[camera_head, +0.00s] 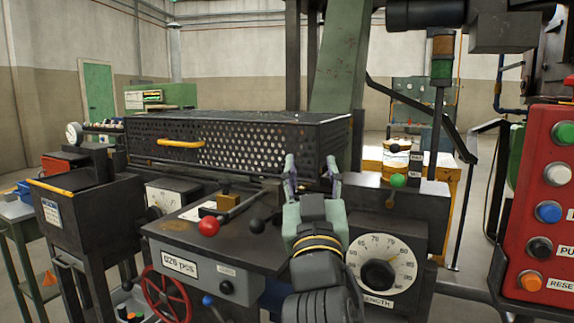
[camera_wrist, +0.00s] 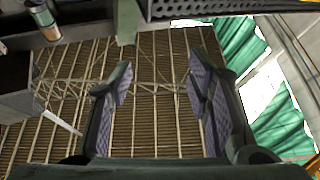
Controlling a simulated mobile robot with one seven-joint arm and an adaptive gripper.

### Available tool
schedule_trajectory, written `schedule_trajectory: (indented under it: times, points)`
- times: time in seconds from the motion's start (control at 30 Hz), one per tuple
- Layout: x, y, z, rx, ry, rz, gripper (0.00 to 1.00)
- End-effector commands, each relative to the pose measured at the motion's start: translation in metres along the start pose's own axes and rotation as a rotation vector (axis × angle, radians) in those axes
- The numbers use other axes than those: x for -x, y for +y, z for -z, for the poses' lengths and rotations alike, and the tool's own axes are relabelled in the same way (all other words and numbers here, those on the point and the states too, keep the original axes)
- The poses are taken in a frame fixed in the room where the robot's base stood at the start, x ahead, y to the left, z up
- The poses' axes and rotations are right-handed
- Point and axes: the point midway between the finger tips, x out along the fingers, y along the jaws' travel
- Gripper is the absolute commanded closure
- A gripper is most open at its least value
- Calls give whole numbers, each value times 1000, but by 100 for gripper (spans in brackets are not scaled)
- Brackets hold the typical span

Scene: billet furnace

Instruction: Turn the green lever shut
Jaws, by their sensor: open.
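The green lever (camera_head: 398,180) shows in the head view as a round green knob, to the right of my gripper and above the large white dial. Its shaft is mostly hidden, so I cannot tell its exact angle. My gripper (camera_head: 312,165) points upward in front of the perforated black box, with its two fingers spread apart and nothing between them. It stands apart from the green knob.
A white dial (camera_head: 398,262) sits below the green knob. The perforated box (camera_head: 230,143) is behind the gripper. A red button panel (camera_head: 545,200) stands at the right.

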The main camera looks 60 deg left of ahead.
Motion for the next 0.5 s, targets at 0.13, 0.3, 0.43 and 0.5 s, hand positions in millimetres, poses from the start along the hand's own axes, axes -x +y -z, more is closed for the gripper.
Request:
schedule_trajectory:
  times: [0.13,0.3,0.43,0.5]
  points:
    - [9,-17,19,-12,107,65,55]
    - [19,-28,36,-21,199,111,55]
    - [24,-32,44,-25,238,127,55]
    - [25,-33,46,-26,247,131,55]
